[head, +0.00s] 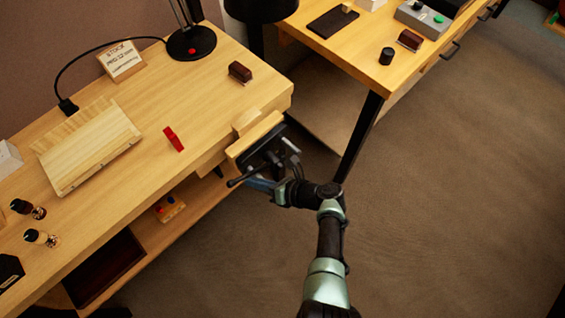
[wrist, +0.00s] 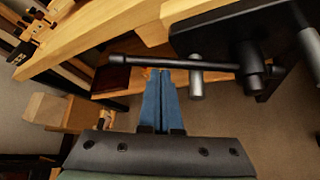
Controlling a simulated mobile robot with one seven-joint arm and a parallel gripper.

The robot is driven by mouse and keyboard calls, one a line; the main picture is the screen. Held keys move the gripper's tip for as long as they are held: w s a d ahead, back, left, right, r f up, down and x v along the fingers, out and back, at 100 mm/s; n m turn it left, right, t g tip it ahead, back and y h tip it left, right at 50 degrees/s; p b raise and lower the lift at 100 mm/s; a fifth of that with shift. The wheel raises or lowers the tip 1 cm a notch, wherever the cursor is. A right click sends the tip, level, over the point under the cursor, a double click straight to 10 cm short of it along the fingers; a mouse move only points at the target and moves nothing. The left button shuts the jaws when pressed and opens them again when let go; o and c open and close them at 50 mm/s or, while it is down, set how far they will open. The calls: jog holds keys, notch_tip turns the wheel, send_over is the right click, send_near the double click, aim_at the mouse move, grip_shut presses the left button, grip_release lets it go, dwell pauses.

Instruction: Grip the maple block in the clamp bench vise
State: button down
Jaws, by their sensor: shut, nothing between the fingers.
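The pale maple block (head: 247,122) stands upright in the vise at the bench's front edge, between the bench and the wooden front jaw. I cannot tell whether the jaws touch both its faces. The vise (head: 262,150) has a dark front plate (wrist: 230,27) and a black handle bar (head: 240,181). The bar (wrist: 165,63) lies nearly level across the wrist view, joined to the screw head. My gripper (head: 259,184), with blue fingers, is shut and empty. In the wrist view its fingertips (wrist: 160,72) are just below the bar; contact is unclear.
The bench top (head: 200,105) holds a red piece (head: 173,138), a brown block (head: 239,72), a pale wooden panel (head: 88,148) and a lamp base (head: 191,43). A second bench (head: 345,50) stands at upper right. The floor (head: 430,200) right of my arm is clear.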

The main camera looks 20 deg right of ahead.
jog(key=shift+w+d+r, duration=0.25)
jog(key=shift+d+r, duration=0.1)
jog(key=shift+r, duration=0.15)
